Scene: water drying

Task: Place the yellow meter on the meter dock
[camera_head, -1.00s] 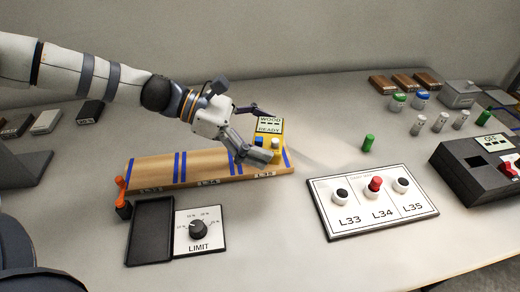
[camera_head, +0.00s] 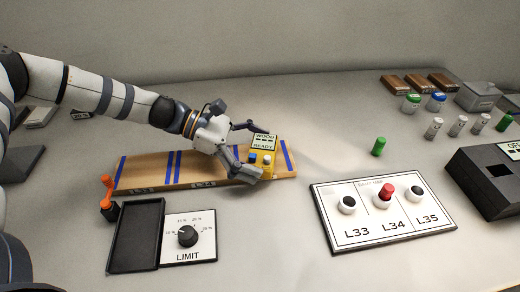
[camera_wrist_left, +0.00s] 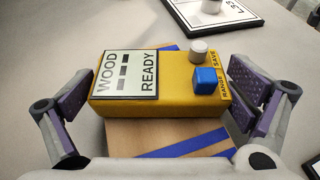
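The yellow meter (camera_head: 263,170), with a WOOD READY screen, is between the fingers of my left gripper (camera_head: 255,152), over the right part of the wooden board (camera_head: 220,162). The left wrist view shows the meter (camera_wrist_left: 165,98) from above, screen at left and a blue and a white button at right. The fingers of the gripper (camera_wrist_left: 162,95) flank its two ends closely; the gripper looks shut on it. Any gap under the meter is hidden. A flat black tray (camera_head: 137,235), apparently the meter dock, lies empty beside the LIMIT dial. My right gripper is not in view.
The LIMIT dial plate (camera_head: 190,235) adjoins the tray. Open table lies between dial and panel.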

